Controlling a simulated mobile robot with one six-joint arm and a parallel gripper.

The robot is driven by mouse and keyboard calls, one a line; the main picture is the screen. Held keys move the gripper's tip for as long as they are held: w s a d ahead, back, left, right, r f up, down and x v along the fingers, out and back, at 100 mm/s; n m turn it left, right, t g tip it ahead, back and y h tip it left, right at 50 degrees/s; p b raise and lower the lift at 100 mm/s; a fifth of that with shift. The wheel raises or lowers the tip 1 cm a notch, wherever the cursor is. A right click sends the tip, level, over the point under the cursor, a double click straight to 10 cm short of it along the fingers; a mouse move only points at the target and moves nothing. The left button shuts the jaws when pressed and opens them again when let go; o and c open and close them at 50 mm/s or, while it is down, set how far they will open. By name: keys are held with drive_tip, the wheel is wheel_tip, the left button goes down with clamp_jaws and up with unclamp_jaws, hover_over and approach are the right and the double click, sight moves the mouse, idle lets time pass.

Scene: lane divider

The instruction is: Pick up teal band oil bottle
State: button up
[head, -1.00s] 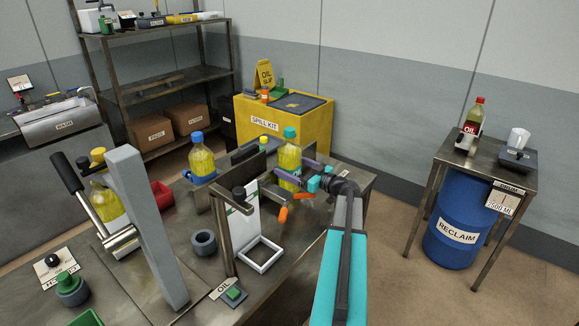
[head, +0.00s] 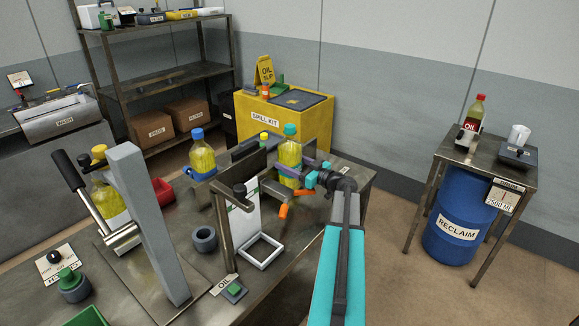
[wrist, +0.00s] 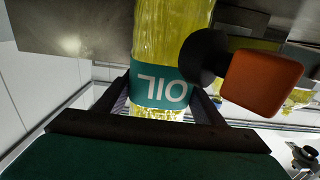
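The teal band oil bottle (head: 290,153) has a teal cap and yellow oil and stands upright beside a dark metal plate on the bench. My gripper (head: 297,176) reaches it from the right, low on its body. In the wrist view, the bottle (wrist: 165,45) fills the middle, with its teal OIL band (wrist: 161,88) upside down. The fingers of my gripper (wrist: 161,98) lie against both sides of the bottle at the band, shut on it. The bottle's base is hidden in the head view.
Dark divider plates (head: 238,173) stand close to the bottle. A blue-capped oil bottle (head: 202,158) is further left. An orange block (wrist: 262,82) sits close beside the right finger. The yellow spill kit (head: 305,120) is behind, and a side table (head: 484,158) stands at right.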

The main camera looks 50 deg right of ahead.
sight(290, 125)
drive_tip(key=c, duration=0.8)
drive_tip(key=shift+r, duration=0.25)
wheel_tip(290, 125, up, 18)
drive_tip(key=b, duration=0.4)
drive_tip(key=shift+f, duration=0.15)
idle(0.5)
